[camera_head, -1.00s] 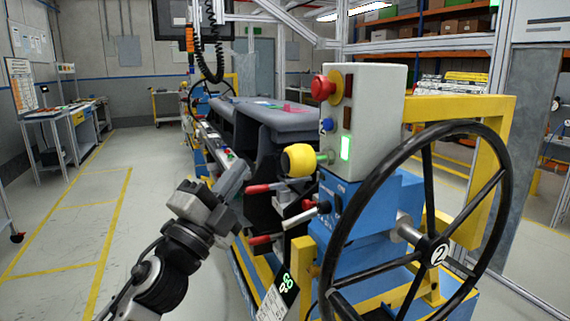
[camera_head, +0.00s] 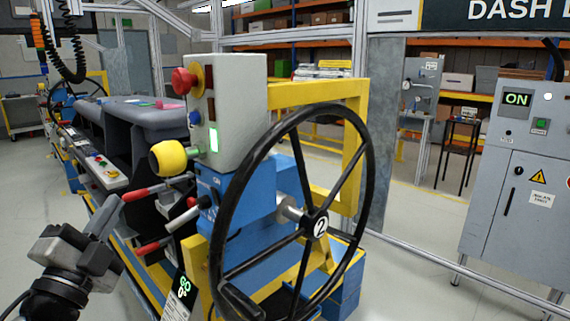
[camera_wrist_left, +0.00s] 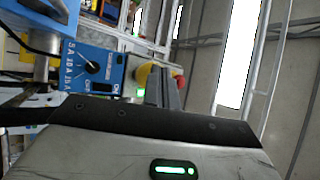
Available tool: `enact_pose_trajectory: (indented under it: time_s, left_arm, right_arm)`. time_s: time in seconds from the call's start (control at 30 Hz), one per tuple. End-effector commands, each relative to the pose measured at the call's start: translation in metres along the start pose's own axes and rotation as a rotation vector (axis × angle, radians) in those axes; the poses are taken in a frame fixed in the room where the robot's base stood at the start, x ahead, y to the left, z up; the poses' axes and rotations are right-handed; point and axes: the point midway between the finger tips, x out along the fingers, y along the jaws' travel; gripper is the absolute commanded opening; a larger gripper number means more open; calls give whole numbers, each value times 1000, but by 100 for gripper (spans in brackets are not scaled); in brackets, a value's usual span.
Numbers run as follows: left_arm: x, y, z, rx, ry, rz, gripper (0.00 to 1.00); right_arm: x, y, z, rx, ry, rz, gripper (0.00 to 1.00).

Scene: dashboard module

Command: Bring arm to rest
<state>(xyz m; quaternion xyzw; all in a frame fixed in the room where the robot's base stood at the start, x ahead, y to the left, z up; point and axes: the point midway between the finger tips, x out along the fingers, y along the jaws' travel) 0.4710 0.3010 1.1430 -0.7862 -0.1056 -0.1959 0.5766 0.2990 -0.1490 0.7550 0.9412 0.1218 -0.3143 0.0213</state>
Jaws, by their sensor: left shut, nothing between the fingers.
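My left gripper (camera_head: 106,217) is at the lower left in the head view, shut with nothing between its fingers. It is just left of the red-tipped levers (camera_head: 143,194) on the dashboard station, and appears apart from them. In the left wrist view the shut fingers (camera_wrist_left: 165,84) point up in front of the station. My right gripper is not in view.
The grey control box (camera_head: 240,110) has a red button (camera_head: 183,81) and a yellow knob (camera_head: 167,158). A black handwheel (camera_head: 366,185) stands right of it. The grey dashboard (camera_head: 130,117) lies behind. A grey cabinet (camera_head: 510,215) stands far right, with open floor before it.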

Motion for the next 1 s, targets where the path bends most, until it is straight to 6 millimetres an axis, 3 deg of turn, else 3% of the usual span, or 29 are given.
enact_pose_trajectory:
  time_s: [0.03,0.1,0.17,0.3,0.4,0.5,0.6,0.7,0.8,1.0]
  left_arm:
    - [-14,33,6,-88,-44,74,0]
    - [-37,79,11,-229,-116,180,0]
    - [-63,118,12,-350,-185,273,0]
    - [-133,200,2,-621,-362,476,0]
    - [-188,248,-14,-797,-497,607,0]
    - [-240,281,-36,-946,-620,715,0]
    - [-279,301,-55,-1059,-717,792,0]
    - [-303,312,-69,-1127,-780,838,0]
    - [-313,316,-76,-1158,-807,857,0]
    - [-315,317,-77,-1162,-811,861,0]
  right_arm:
    - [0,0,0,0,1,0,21]
    - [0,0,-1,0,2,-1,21]
    - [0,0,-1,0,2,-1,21]
    - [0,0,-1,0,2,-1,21]
    - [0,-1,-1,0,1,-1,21]
    - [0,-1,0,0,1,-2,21]
    - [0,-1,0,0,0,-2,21]
    - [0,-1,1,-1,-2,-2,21]
    - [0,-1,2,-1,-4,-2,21]
    - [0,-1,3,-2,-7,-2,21]
